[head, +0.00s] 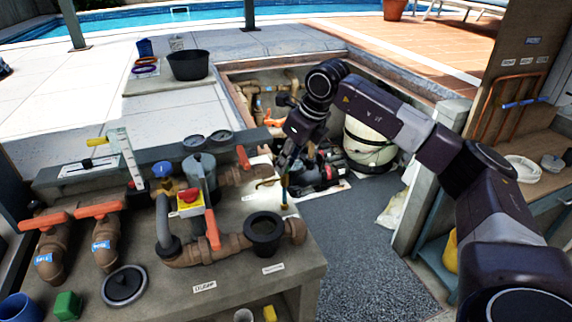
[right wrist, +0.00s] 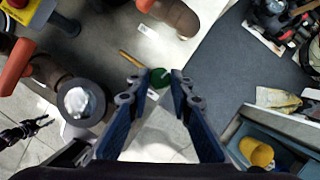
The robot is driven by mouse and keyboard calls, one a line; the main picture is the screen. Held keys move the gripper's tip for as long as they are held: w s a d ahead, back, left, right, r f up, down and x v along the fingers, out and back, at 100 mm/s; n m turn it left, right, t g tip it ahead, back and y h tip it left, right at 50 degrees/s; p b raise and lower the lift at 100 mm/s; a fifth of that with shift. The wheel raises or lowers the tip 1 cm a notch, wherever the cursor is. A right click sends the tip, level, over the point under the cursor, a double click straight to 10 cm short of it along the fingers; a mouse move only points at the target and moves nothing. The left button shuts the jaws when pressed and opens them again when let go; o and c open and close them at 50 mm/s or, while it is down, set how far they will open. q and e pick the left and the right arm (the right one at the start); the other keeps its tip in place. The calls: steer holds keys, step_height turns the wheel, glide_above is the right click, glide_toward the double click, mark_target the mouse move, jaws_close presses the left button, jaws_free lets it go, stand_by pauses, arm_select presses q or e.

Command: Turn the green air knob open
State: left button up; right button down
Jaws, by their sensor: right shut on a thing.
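The green air knob (right wrist: 160,78) is a small round green part, seen between the fingertips of my right gripper in the right wrist view. My right gripper (right wrist: 160,92) is shut on it, with one finger on each side. In the head view my right gripper (head: 284,178) points down at the right edge of the pump console (head: 225,277), and the knob is hard to make out there. My left gripper (right wrist: 42,125) shows small and dark at the left of the right wrist view, with its fingers apart and nothing seen between them.
A black-rimmed strainer pot (head: 263,233) stands close to my right gripper. Orange-handled valves (head: 107,235) and a red stop button (head: 189,197) are further left. A brass rod (right wrist: 131,60) lies beside the knob. Dark floor (head: 360,250) is open to the right.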

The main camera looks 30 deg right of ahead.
steer(key=n+y, duration=0.1)
steer(key=n, duration=0.1)
steer(key=shift+d+n+g+p, duration=0.1)
steer(key=shift+n+g+p, duration=0.25)
steer(key=shift+n+g, duration=0.05)
steer(key=shift+w+d+n+g+y+p, duration=0.1)
steer(key=shift+n+g+y+p, duration=0.2)
steer(key=shift+n, duration=0.65)
steer(key=shift+d+n+g+y+p, duration=0.1)
steer(key=shift+n+y+p, duration=0.2)
steer(key=shift+n, duration=0.65)
steer(key=c, duration=1.7)
jaws_free()
